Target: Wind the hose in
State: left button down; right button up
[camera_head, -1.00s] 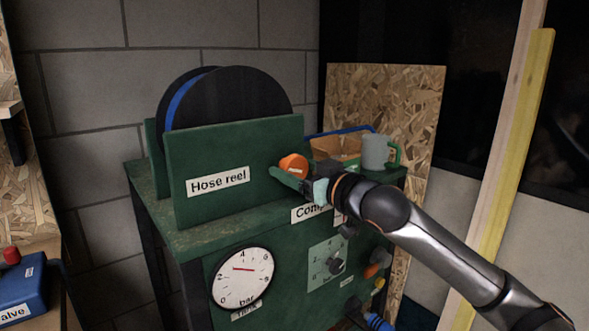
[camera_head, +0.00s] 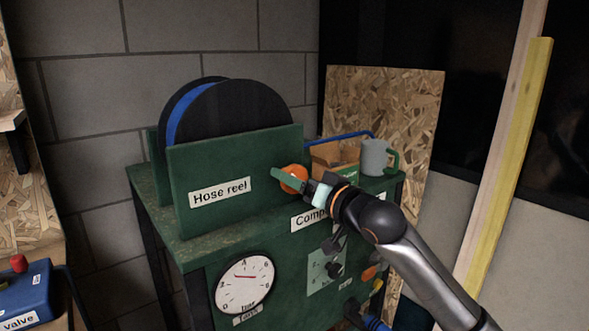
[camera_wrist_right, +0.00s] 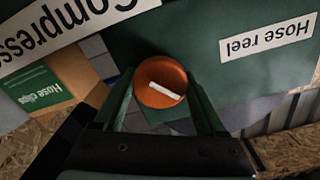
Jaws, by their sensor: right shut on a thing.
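The hose reel (camera_head: 238,115) has black discs with blue hose (camera_head: 180,112) between them. It stands behind a green panel (camera_head: 240,165) labelled "Hose reel". A round orange knob (camera_head: 298,173) with a white bar on its face sits at the panel's right end. My right gripper (camera_head: 287,181) is at this knob, and its fingers show on either side of it. In the right wrist view the orange knob (camera_wrist_right: 160,82) lies between the two green fingers, its white bar slightly tilted. The gripper is shut on it. My left gripper is not in view.
A grey mug (camera_head: 374,158) and a cardboard box (camera_head: 333,157) stand right of the reel. Below are a pressure gauge (camera_head: 245,283), a black selector knob (camera_head: 333,269) and small coloured knobs. A blue valve box (camera_head: 24,297) is at lower left.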

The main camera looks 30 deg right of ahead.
jog(key=shift+r+m+p, duration=0.2)
jog(key=shift+m+p, duration=0.25)
jog(key=shift+m, duration=0.05)
jog(key=m+p, duration=0.2)
jog(key=p, duration=0.1)
jog(key=shift+m, duration=0.4)
jog(key=m+p, duration=0.2)
jog(key=p, duration=0.2)
jog(key=shift+m, duration=0.4)
jog(key=shift+f+p, duration=0.1)
jog(key=shift+p, duration=0.2)
jog(key=shift+m+p, duration=0.5)
jog(key=shift+m, duration=0.2)
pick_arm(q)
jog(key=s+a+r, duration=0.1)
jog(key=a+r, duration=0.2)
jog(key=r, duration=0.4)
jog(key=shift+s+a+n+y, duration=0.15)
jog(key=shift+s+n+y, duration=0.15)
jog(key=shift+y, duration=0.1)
pick_arm(e)
jog(key=shift+f, duration=0.15)
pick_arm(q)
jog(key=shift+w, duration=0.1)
